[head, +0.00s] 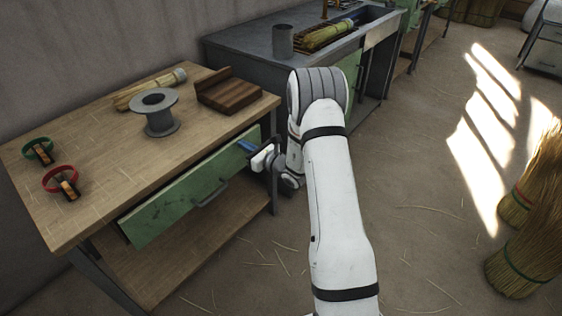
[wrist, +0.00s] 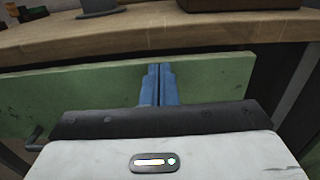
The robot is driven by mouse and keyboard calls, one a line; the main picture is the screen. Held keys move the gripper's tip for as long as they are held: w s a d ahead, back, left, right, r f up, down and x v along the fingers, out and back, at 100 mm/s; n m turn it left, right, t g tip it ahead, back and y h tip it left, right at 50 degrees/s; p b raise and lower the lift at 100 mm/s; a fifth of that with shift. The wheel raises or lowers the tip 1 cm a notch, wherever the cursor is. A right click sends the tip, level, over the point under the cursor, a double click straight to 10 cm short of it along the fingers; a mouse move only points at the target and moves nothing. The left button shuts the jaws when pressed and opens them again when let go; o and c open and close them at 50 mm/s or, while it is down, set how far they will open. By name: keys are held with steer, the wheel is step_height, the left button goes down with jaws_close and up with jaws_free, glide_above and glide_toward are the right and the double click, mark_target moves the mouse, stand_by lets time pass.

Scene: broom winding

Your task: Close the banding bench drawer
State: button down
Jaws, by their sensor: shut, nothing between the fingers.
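The banding bench (head: 95,195) has a wooden top and a drawer with a green front (head: 172,208) and a dark handle (head: 210,193). The drawer front stands a little out from under the top, so the drawer looks slightly open. In the wrist view the green front (wrist: 90,85) spans the picture below the bench edge (wrist: 110,42). My gripper (head: 246,147) is at the right end of the drawer front, right of the handle. Its blue fingers (wrist: 158,72) are together and empty, pointing at the panel's upper part. I cannot tell whether they touch it.
On the bench top are a grey spool (head: 158,115), a wooden block (head: 228,94), a straw bundle (head: 145,92) and two small banded tools (head: 62,182). A grey sink bench (head: 250,45) stands behind. Straw brooms (head: 530,240) stand at right. The floor between is open.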

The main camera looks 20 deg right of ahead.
steer(key=f+b+v, duration=0.1)
steer(key=b+v, duration=0.8)
steer(key=v, duration=0.4)
steer(key=shift+d+f, duration=0.2)
steer(key=shift+d, duration=0.2)
steer(key=shift+b, duration=1.2)
steer(key=shift+s+r+b, duration=0.1)
steer(key=shift+r+b, duration=0.05)
steer(key=shift+b, duration=0.5)
steer(key=b+x, duration=0.4)
steer(key=x, duration=1)
steer(key=shift+r+b, duration=0.4)
